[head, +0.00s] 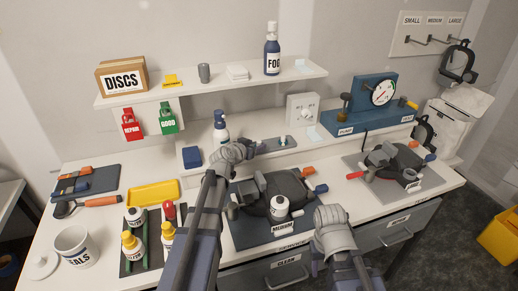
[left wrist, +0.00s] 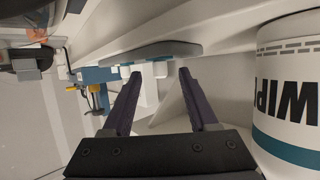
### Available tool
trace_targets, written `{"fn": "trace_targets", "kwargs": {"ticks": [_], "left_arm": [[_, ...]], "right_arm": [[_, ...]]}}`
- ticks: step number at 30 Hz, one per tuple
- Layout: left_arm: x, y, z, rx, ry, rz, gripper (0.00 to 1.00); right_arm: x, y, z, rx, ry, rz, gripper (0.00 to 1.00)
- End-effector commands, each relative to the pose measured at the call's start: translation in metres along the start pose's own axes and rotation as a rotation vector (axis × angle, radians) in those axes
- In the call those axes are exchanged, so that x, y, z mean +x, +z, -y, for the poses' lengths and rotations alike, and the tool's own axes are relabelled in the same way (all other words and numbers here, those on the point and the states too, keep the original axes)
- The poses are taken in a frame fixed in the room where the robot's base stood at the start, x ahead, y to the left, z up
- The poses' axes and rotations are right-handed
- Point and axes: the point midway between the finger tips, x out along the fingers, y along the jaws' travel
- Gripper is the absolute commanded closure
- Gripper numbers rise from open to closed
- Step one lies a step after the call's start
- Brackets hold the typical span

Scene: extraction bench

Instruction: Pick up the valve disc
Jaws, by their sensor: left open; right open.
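I cannot make out a valve disc for certain. A small grey tray (head: 282,142) with tiny pieces on it lies on the lower shelf; what they are is too small to tell. My left gripper (head: 264,147) is open just left of this tray and points toward it. In the left wrist view its two fingers (left wrist: 158,76) are apart with nothing between them, and a flat grey-blue piece lies just beyond the tips. My right gripper (head: 331,222) is over the front of the bench, right of the middle mask; its fingers are hard to make out.
A box marked DISCS (head: 122,77) stands on the upper shelf. A white tub marked WIPE (left wrist: 290,92) is close beside the left gripper. A mask lies on the dark middle mat (head: 245,238), with another on the grey mat (head: 358,162). A gauge stand (head: 375,92) is at the right.

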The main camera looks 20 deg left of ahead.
Motion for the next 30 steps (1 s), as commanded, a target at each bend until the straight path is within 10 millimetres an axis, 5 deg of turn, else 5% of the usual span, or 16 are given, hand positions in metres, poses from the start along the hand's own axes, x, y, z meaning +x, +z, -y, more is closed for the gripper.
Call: {"fn": "trace_targets", "kwargs": {"ticks": [3, 11, 27, 30], "left_arm": [[0.021, 0.002, 0.001, 0.000, 0.001, 0.000, 0.41], [0.023, 0.000, 0.000, 0.000, 0.000, 0.000, 0.41], [0.023, 0.000, 0.000, 0.000, 0.000, 0.000, 1.00], [0.023, 0.000, 0.000, 0.000, 0.000, 0.000, 1.00]], "right_arm": [[0.009, -0.001, 0.001, 0.000, 0.000, 0.000, 0.50], [0.009, -0.001, 0.001, 0.000, 0.000, 0.000, 0.50], [0.009, -0.001, 0.001, 0.000, 0.000, 0.000, 0.50], [0.009, -0.001, 0.001, 0.000, 0.000, 0.000, 0.50]]}}
